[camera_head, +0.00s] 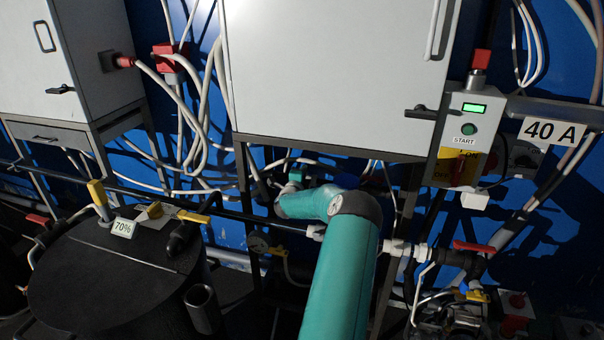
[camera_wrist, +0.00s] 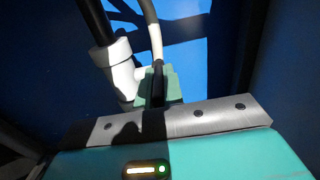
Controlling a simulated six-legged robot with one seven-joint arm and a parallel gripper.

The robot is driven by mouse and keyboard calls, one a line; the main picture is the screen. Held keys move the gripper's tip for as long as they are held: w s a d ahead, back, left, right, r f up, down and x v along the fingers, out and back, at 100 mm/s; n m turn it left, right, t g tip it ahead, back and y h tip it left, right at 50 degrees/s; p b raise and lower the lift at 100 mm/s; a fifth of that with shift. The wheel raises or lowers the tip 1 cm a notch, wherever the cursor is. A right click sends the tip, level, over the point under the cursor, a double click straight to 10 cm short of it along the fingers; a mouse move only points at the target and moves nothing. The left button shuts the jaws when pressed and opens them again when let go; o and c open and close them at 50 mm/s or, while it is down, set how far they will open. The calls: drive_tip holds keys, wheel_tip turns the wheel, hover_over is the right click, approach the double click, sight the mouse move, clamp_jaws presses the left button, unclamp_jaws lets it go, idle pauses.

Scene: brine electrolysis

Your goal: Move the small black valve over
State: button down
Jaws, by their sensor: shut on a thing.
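My gripper (camera_head: 294,177) is under the white cabinet in the head view, at the far end of my teal arm. In the wrist view the green jaws of my gripper (camera_wrist: 158,84) are shut on a small black piece, the black valve (camera_wrist: 157,91), seen edge-on as a narrow upright shape. It sits right beside a white pipe elbow (camera_wrist: 122,77). My arm and gripper hide most of the valve in the head view, so its handle angle cannot be told.
A black pipe (camera_wrist: 97,22) and a pale hose (camera_wrist: 153,30) rise behind the jaws. The large cabinet (camera_head: 325,75) hangs just above my gripper. A black tank (camera_head: 100,275) with yellow-handled valves stands left, and red-handled valve piping (camera_head: 473,247) is on the right.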

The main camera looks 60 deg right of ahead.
drive_tip(key=shift+w+r, duration=0.1)
drive_tip(key=c, duration=1.6)
unclamp_jaws()
drive_tip(key=shift+a, duration=0.1)
drive_tip(key=shift+o, duration=0.4)
drive_tip(key=s+a, duration=0.1)
drive_tip(key=a, duration=0.6)
drive_tip(key=shift+s+a, duration=0.15)
drive_tip(key=shift+s, duration=0.05)
